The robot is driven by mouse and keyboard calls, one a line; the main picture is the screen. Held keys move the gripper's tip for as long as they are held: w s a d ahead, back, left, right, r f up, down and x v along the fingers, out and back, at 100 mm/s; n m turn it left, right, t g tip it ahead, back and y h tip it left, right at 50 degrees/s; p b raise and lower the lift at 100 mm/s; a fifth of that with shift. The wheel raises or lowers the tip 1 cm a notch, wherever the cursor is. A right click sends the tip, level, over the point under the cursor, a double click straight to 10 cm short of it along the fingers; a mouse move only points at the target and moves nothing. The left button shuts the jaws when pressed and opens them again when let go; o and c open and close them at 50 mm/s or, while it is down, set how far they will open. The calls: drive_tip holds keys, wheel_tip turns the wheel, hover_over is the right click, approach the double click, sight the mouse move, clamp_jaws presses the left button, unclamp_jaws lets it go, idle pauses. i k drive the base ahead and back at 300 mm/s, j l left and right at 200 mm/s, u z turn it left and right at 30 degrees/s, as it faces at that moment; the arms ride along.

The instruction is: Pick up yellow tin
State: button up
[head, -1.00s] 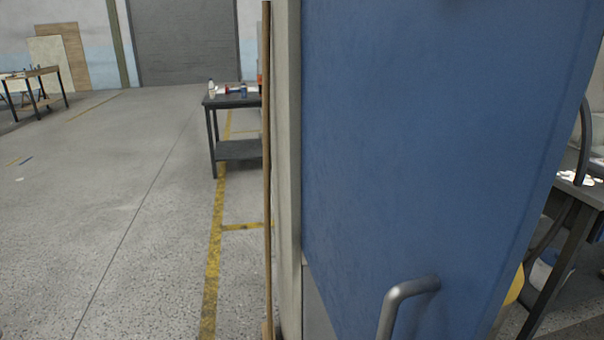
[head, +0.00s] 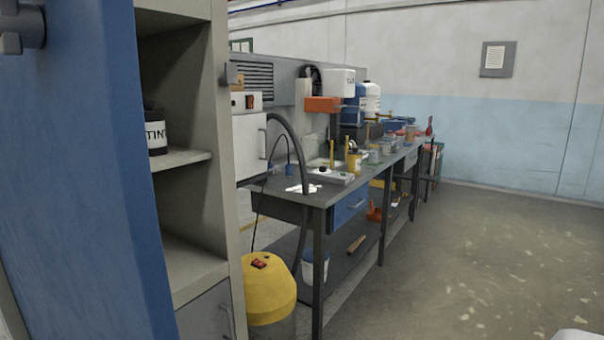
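A small yellow container (head: 354,161) stands on the long workbench (head: 322,196), near the middle of its top. It may be the yellow tin, but it is too small to be sure. It has a pale mark on its side and stands beside thin yellow upright pieces (head: 332,152). My gripper is not in view.
A cabinet with a blue door (head: 85,180) fills the left, with a dark TINT container (head: 155,132) on its shelf. A yellow-topped vacuum (head: 268,285) stands on the floor by the bench's near end. Open floor (head: 460,260) lies to the right.

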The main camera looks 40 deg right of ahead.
sight(354, 161)
drive_tip(key=k, duration=0.55)
drive_tip(key=k+l+z, duration=0.1)
drive_tip(key=k+z, duration=0.15)
drive_tip(key=k, duration=0.45)
drive_tip(key=i+l+z, duration=0.1)
drive_tip(key=z, duration=0.25)
drive_tip(key=i+z, duration=0.1)
drive_tip(key=z, duration=0.25)
drive_tip(key=i+l+z, duration=0.1)
drive_tip(key=z, duration=0.25)
drive_tip(key=i+l, duration=0.15)
drive_tip(key=i, duration=1.05)
drive_tip(key=i+l, duration=0.15)
drive_tip(key=i, duration=1.1)
drive_tip(key=i+j, duration=0.1)
drive_tip(key=i, duration=0.4)
drive_tip(key=i+j, duration=0.15)
drive_tip(key=i, duration=0.4)
drive_tip(key=i+j, duration=0.1)
drive_tip(key=i, duration=0.4)
